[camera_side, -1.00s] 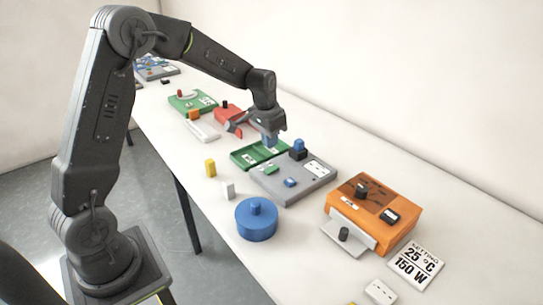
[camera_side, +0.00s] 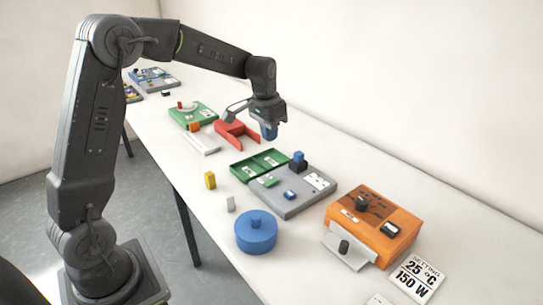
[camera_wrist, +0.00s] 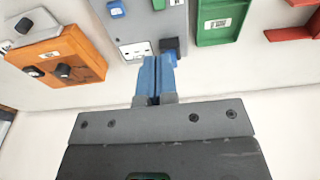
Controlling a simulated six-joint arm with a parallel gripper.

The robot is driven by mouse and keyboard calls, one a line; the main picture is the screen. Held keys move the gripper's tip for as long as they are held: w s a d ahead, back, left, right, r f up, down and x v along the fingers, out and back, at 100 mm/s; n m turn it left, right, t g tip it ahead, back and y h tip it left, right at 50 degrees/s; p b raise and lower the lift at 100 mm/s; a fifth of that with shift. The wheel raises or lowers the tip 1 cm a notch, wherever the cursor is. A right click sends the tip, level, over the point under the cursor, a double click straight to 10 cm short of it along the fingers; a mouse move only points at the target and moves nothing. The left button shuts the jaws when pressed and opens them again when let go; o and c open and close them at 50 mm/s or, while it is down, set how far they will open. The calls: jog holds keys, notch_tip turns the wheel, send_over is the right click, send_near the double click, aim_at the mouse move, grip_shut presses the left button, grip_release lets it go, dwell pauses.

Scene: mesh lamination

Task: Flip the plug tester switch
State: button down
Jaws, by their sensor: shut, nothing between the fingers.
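The grey board (camera_side: 292,203), which looks like the plug tester, lies mid-table with white label plates on it. A black block with a blue top (camera_side: 298,161) stands at its back edge; I cannot tell whether this is the switch or which way any switch is set. A small blue part (camera_side: 290,194) sits on the board. My gripper (camera_side: 269,132) has blue fingers, pointing down, shut and empty. It hangs above the table behind the board, apart from it. In the wrist view, my gripper's fingers (camera_wrist: 152,65) overlap the board's edge in the picture, beside the black block (camera_wrist: 171,44).
A green open tray (camera_side: 258,162) adjoins the board's left side. A red part (camera_side: 236,133) and a green board (camera_side: 193,113) lie further back. An orange box (camera_side: 375,225) stands right, with a blue round lidded piece (camera_side: 255,233) in front. Bare table lies along the wall.

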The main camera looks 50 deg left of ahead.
aim_at(275, 179)
jog(key=f, duration=0.4)
jog(key=w+f, duration=0.1)
jog(key=f, duration=0.8)
jog(key=shift+w, duration=0.25)
jog(key=shift+w+f, duration=0.1)
jog(key=shift+f, duration=0.4)
